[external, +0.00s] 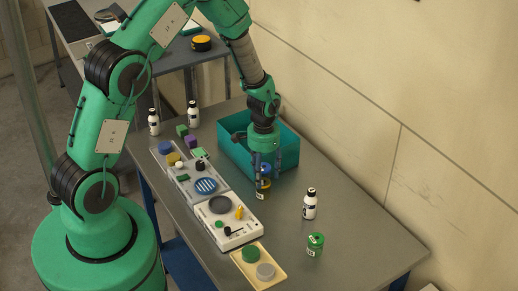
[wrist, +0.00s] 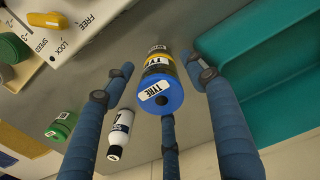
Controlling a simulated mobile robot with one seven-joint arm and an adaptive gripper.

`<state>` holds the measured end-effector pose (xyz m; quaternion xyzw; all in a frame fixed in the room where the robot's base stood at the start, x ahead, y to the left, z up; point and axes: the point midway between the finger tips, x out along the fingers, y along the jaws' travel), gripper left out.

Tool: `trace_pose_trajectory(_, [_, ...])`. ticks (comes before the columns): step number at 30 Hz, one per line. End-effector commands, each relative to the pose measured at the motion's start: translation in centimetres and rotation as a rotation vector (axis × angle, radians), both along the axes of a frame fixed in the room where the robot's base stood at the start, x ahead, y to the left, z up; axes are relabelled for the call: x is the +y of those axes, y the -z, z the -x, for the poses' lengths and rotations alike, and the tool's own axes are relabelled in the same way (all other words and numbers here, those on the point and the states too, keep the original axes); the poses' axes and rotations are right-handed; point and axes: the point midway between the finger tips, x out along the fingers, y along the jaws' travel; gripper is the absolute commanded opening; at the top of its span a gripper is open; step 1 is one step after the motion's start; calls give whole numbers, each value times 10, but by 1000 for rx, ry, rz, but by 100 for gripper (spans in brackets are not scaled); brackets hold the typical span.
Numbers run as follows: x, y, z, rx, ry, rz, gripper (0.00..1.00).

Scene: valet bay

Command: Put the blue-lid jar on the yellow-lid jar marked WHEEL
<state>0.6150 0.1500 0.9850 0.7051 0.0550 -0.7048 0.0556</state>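The blue-lid jar (wrist: 163,98) has a TYRE label on its lid and body. In the external view the blue lid (external: 265,169) shows above the yellow-lid jar (external: 263,187), in front of the teal bin. My gripper (external: 265,173) points down over this stack. In the wrist view its blue fingers (wrist: 164,85) are spread around the blue-lid jar, with visible gaps at the sides. The gripper is open.
The teal bin (external: 285,157) stands close behind the stack. A white bottle (external: 310,204) and a green-lid jar (external: 315,244) stand to the right. A grey tray (external: 184,176) and a white switch panel (external: 229,229) lie to the left. The table's right end is clear.

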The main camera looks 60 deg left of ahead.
Motion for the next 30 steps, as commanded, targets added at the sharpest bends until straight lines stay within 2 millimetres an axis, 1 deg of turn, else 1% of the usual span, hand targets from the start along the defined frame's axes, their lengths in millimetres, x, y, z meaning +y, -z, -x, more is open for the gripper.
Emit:
trace_pose_trajectory(8, [0,-3,0,0,0,0,56])
trace_pose_trajectory(14, [0,-13,0,0,0,0,56])
trace_pose_trajectory(20, [0,-34,-1,-2,0,0,56])
trace_pose_trajectory(30, [0,-82,0,-2,0,0,56])
